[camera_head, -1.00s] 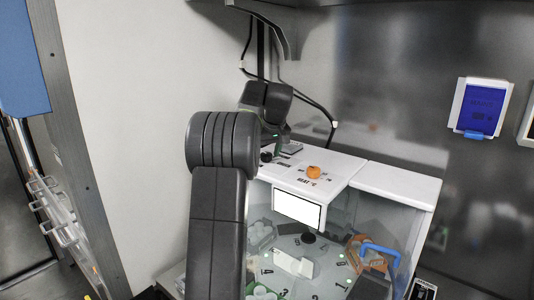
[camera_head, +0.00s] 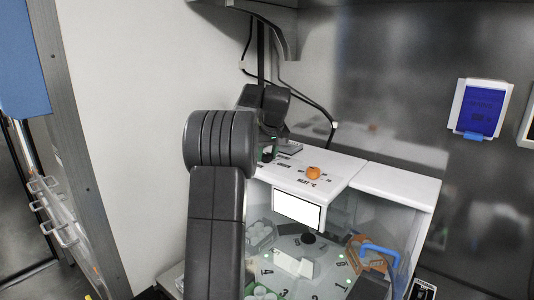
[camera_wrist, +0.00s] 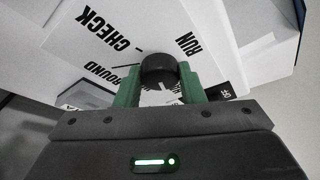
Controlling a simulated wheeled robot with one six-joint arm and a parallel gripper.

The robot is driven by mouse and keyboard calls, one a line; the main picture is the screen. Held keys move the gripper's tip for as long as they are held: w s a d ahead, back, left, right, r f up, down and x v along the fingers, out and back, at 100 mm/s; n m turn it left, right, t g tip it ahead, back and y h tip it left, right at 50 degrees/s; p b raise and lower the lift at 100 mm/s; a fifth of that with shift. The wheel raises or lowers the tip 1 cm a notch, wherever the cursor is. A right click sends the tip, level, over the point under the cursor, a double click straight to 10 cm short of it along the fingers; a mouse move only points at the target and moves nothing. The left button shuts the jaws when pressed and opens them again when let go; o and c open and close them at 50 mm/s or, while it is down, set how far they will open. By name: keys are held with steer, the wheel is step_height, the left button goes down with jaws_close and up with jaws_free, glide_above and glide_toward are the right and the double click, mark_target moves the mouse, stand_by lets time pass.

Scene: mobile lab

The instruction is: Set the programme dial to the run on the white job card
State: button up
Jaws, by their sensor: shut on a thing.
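In the wrist view a round black dial (camera_wrist: 159,70) stands on a white panel with the printed words CHECK, RUN and ROUND around it. My gripper (camera_wrist: 160,84) has its green fingers shut on the dial, one on each side. I cannot make out for certain where the dial points. In the head view my gripper (camera_head: 268,152) is small at the left end of the machine's white top (camera_head: 335,167), and my arm hides part of it. A blank-looking white rectangle (camera_head: 298,209) is on the machine's front; I cannot tell whether it is the job card.
An orange knob (camera_head: 313,173) marked HEAT sits on the same white top. Below are a clear-fronted chamber with numbered positions and a blue handle (camera_head: 381,250). A blue card in a white holder (camera_head: 481,108) hangs on the metal wall at right.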

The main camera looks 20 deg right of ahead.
steer(key=m+p, duration=0.1)
steer(key=m, duration=0.1)
steer(key=m+h+p, duration=0.1)
steer(key=m, duration=0.1)
steer(key=shift+a+r+h, duration=0.15)
steer(key=shift+r+h, duration=0.05)
steer(key=shift+h, duration=0.1)
steer(key=shift+w+f+m+g+h+p, duration=0.1)
steer(key=shift+m+g+h+p, duration=0.3)
steer(key=shift+m, duration=0.85)
steer(key=shift+m+g+h+p, duration=0.2)
steer(key=shift+m+h+p, duration=0.3)
steer(key=shift+m, duration=0.75)
steer(key=o, duration=1)
steer(key=b+v, duration=0.1)
steer(key=v, duration=1.2)
steer(key=shift+r, duration=0.4)
